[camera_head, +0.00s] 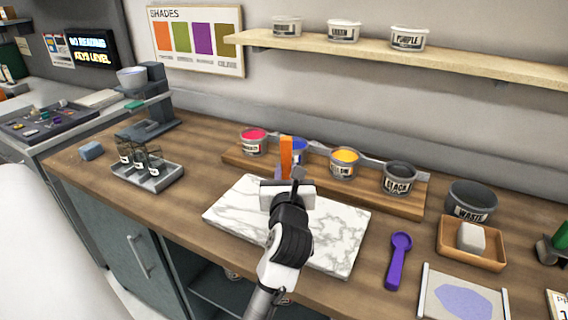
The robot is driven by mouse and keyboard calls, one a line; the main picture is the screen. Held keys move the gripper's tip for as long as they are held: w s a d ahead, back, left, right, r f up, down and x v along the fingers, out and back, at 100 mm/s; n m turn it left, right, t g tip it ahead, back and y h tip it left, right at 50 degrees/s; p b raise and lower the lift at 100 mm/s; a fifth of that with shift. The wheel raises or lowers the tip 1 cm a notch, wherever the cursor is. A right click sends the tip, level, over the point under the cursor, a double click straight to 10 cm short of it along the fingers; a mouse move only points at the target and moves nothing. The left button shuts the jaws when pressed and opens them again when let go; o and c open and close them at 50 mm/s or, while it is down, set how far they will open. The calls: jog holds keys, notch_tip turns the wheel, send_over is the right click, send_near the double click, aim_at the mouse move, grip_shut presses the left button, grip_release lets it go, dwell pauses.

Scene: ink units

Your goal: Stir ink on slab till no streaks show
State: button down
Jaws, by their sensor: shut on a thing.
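The white marble slab (338,235) lies on the wooden counter, with grey veins on its bare parts. My gripper (288,180) is over the slab's back left part, seen from behind. It is shut on an orange-handled tool (286,152), whose orange part stands up above the fingers. The tool's lower end is hidden behind my gripper, so I cannot tell whether it touches the slab. No ink or streaks show on the visible slab; any ink there is hidden by my arm.
Behind the slab, a wooden rack holds red (253,140), blue, yellow (344,162) and black (398,178) tubs. Right are a purple scoop (398,260), a waste tub (472,200), a wooden tray (445,250) and a purple-patched sheet (437,300). A bottle tray (157,180) stands left.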

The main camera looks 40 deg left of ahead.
jog(key=shift+s+d, duration=0.1)
jog(key=shift+d, duration=0.15)
notch_tip(320, 180, down, 6)
jog(key=b, duration=0.4)
jog(key=shift+r, duration=0.1)
dwell(0.4)
